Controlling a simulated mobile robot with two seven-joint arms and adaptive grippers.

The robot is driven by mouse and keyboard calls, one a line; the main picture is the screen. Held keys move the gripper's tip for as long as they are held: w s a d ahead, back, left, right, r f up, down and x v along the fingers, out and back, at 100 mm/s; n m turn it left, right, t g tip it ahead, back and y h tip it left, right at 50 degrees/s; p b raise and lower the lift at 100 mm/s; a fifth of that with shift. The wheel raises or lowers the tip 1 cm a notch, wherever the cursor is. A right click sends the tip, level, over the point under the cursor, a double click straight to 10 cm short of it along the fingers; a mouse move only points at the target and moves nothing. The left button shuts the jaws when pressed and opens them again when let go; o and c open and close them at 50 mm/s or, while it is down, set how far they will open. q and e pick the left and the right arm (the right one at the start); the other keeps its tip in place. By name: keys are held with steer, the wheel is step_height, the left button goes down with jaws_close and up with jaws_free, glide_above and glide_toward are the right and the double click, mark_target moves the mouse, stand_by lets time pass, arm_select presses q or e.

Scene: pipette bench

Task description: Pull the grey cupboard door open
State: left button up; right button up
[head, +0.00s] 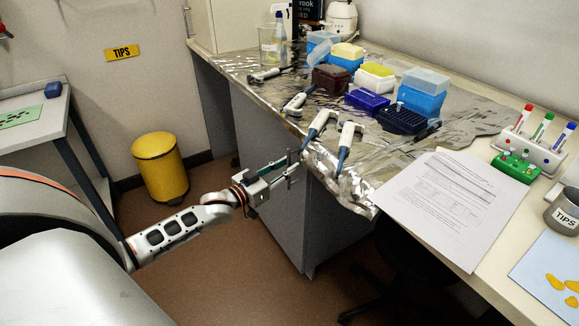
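The grey cupboard door (286,225) is the front of the cupboard under the bench and looks shut. My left gripper (293,168) is in front of the door's upper part, near its right edge. Its two fingers are spread apart and point right, towards the door. A thin upright bar at the fingertips may be the door's handle. I cannot tell whether the fingers touch it. The gripper hides part of the door. My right gripper is not in view.
The foil-covered bench top (345,190) overhangs just above the gripper, with pipettes and tip boxes on it. A paper sheet (450,205) lies at the bench's near edge. A yellow bin (160,165) stands on the floor at left. The floor before the door is clear.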

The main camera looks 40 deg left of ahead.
arm_select(q)
steer(key=shift+w+d, duration=0.1)
steer(key=shift+w, duration=0.35)
jaws_close()
steer(key=shift+s, duration=0.1)
